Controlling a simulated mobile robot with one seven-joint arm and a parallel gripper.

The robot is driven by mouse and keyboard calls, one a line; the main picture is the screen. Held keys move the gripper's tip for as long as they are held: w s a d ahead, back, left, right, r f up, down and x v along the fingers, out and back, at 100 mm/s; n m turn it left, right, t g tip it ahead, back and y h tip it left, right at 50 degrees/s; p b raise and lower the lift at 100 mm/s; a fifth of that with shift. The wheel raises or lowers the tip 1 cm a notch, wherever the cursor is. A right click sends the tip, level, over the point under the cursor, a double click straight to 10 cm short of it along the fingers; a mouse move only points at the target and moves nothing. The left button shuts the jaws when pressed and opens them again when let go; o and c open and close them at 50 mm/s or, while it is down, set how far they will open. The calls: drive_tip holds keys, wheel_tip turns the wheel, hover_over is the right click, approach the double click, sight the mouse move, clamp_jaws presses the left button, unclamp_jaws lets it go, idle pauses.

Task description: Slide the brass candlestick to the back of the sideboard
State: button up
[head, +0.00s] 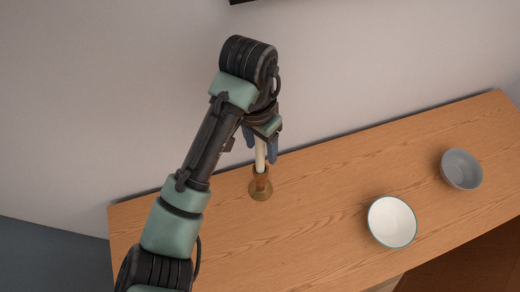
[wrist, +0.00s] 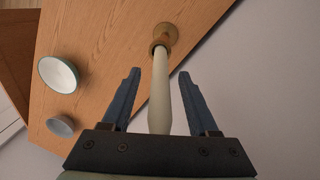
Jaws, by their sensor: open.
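The brass candlestick (head: 260,188) stands upright on the wooden sideboard (head: 320,210), close to its back edge by the wall. A white candle (head: 260,155) stands in it. My gripper (head: 261,150) is above the candlestick, with its fingers on either side of the candle. In the wrist view, the open blue fingers of my gripper (wrist: 159,72) flank the candle (wrist: 160,100), with a gap on each side. The candlestick's brass base (wrist: 165,34) shows beyond the fingertips. The candle's far end runs in toward the palm of my gripper.
A white bowl with a green rim (head: 392,221) and a grey bowl (head: 461,169) stand to the right on the sideboard. The pale wall (head: 400,60) rises behind it. The top between the candlestick and the white bowl is clear.

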drive_tip(key=shift+w, duration=0.1)
drive_tip(key=shift+c, duration=0.2)
clamp_jaws()
